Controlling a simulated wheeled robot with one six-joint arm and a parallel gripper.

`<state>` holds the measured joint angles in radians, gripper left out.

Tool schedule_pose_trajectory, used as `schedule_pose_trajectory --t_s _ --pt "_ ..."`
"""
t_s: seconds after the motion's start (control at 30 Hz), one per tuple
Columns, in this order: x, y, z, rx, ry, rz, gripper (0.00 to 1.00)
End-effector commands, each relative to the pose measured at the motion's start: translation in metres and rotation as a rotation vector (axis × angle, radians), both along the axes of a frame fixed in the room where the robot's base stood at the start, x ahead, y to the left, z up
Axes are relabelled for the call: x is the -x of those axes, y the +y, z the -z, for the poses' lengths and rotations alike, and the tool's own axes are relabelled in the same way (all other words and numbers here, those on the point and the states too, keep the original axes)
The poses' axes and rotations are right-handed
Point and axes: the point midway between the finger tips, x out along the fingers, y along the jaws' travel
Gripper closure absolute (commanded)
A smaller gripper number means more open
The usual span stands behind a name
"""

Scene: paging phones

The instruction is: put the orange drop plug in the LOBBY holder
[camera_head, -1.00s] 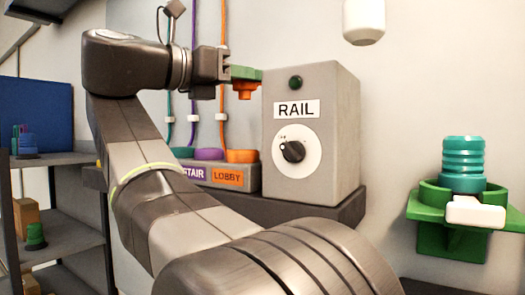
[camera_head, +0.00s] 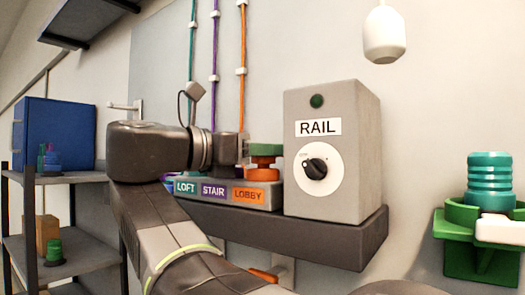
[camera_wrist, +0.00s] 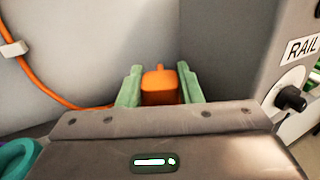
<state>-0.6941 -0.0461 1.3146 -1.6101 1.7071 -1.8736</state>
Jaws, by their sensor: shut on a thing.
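My gripper (camera_head: 265,149) has green fingers, which also show in the wrist view (camera_wrist: 160,92). It is shut on the orange drop plug (camera_head: 262,161), which sits between the fingers in the wrist view (camera_wrist: 159,87). The plug is low over the orange ring of the LOBBY holder (camera_head: 262,175), above the orange LOBBY label (camera_head: 248,195). The plug's lower end is at or just above the ring; I cannot tell whether it has entered. The ring is hidden in the wrist view.
The grey RAIL box (camera_head: 330,150) with a black knob stands close right of my gripper. The STAIR label (camera_head: 213,191) and LOFT label (camera_head: 186,188) are to the left. A teal ribbed piece (camera_head: 489,182) sits in a green bracket (camera_head: 452,236) at far right.

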Motion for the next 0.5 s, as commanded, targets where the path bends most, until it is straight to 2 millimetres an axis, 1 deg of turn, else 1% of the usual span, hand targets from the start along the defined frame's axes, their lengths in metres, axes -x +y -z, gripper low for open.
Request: schedule_pose_trajectory --t_s 0.23,0.27,0.3,0.37,0.5 --pt "0.0 0.0 0.0061 0.001 0.001 0.0 0.91" --pt "-0.0001 0.0001 0.0065 0.001 0.001 0.0 0.66" --pt "-0.0001 0.0001 0.006 0.001 0.001 0.0 0.58" --pt "-0.0001 0.0001 0.0059 0.0 0.0 0.0 0.46" --pt "-0.0002 0.0001 0.0058 0.0 0.0 0.0 0.46"
